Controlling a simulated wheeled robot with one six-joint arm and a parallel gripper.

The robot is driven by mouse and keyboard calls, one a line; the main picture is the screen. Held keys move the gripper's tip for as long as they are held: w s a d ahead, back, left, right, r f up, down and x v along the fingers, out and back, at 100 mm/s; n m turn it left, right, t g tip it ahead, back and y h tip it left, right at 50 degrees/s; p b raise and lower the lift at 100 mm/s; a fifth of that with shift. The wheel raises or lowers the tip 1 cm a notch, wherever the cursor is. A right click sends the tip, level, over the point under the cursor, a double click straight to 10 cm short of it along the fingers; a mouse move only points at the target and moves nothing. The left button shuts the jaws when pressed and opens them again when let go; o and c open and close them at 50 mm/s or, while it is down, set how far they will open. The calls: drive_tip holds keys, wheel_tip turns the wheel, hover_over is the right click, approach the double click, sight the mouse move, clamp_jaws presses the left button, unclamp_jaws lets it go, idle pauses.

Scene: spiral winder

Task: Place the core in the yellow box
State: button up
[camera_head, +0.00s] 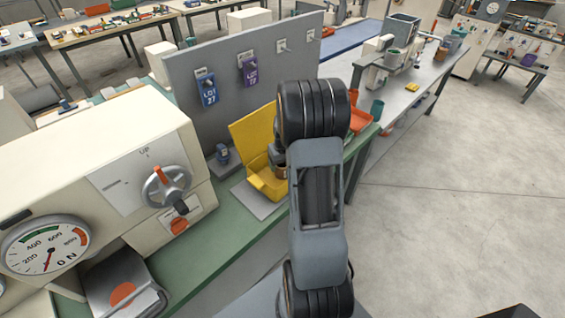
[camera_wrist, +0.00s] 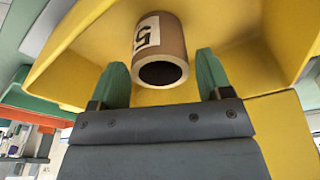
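The core is a short brown hollow tube with a white label marked with a dark character. It sits in the yellow box in the wrist view (camera_wrist: 172,40), its open end facing the camera. In the head view the core (camera_head: 281,173) shows only in part beside my gripper (camera_head: 278,162). The yellow box (camera_head: 262,184) has its lid raised at the back; its yellow inside fills much of the wrist view. My gripper's green fingers (camera_wrist: 161,62) stand apart on either side of the core's near end, with yellow showing between each finger and the core.
The box stands on a grey plate on the green bench (camera_head: 222,248). A grey panel (camera_head: 240,75) with hanging tags rises behind it. A cream machine (camera_head: 110,170) with a dial and knob is at left. An orange tray (camera_head: 361,119) lies beyond my arm.

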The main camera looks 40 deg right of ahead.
drive_tip(key=shift+o, duration=0.7)
drive_tip(key=shift+r+p, duration=0.3)
wheel_tip(320, 180, up, 11)
drive_tip(key=s+b, duration=0.2)
drive_tip(key=s+a+r+n, duration=0.1)
drive_tip(key=s+a, duration=0.3)
drive_tip(key=a, duration=0.3)
drive_tip(key=s+a+r+t, duration=0.1)
drive_tip(key=s+a+r, duration=0.1)
drive_tip(key=s+a, duration=0.2)
drive_tip(key=s+a+r+n+t, duration=0.1)
drive_tip(key=s+a, duration=0.3)
drive_tip(key=a, duration=0.6)
drive_tip(key=shift+s+a+r+n, duration=0.3)
drive_tip(key=shift+s+a+r, duration=0.1)
drive_tip(key=shift+r, duration=0.2)
drive_tip(key=shift+d, duration=0.2)
